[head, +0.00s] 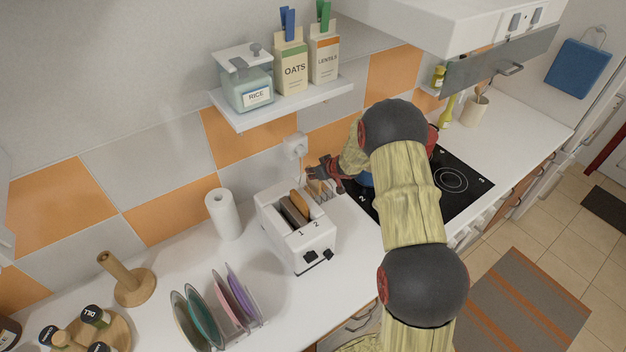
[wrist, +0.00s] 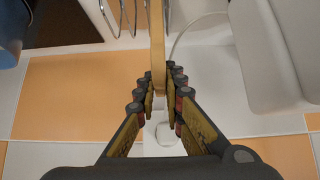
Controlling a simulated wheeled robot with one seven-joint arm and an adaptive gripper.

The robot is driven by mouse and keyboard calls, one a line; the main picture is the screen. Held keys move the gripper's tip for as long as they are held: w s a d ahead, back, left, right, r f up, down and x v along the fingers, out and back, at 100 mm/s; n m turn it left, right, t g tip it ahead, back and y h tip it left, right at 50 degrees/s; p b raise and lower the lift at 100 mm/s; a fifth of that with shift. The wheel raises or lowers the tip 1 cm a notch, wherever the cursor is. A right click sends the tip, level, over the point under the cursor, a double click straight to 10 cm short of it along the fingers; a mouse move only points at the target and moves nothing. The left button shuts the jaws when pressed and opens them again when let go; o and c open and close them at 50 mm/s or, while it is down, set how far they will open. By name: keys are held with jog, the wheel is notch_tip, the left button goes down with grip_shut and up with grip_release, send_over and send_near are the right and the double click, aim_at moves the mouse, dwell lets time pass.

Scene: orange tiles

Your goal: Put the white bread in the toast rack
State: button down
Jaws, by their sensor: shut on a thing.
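In the wrist view, a thin pale tan slice, seen edge-on, is between the fingertips of my gripper (wrist: 160,85); I take it to be the white bread (wrist: 157,45). In the head view my gripper (head: 318,172) is behind the toaster, close to the wall. The wire toast rack (wrist: 128,12) shows partly at the top of the wrist view, just left of the slice. In the head view the rack (head: 323,192) is small and partly covered by my gripper and arm. I cannot tell whether the slice is between its wires.
A white two-slot toaster (head: 302,243) stands left of the rack, with a brown slice (head: 301,204) showing at its top. Its cord runs to a wall outlet (head: 295,146). A black hob (head: 452,182) is to the right. Plates (head: 205,320) and a paper roll (head: 223,215) stand left.

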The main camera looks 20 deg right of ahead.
aim_at(313, 180)
jog(key=shift+w+f+b, duration=0.15)
jog(key=shift+f+b, duration=0.2)
jog(key=shift+f, duration=1.5)
jog(key=shift+f, duration=0.2)
jog(key=c, duration=2)
grip_release()
jog(key=shift+o, duration=0.5)
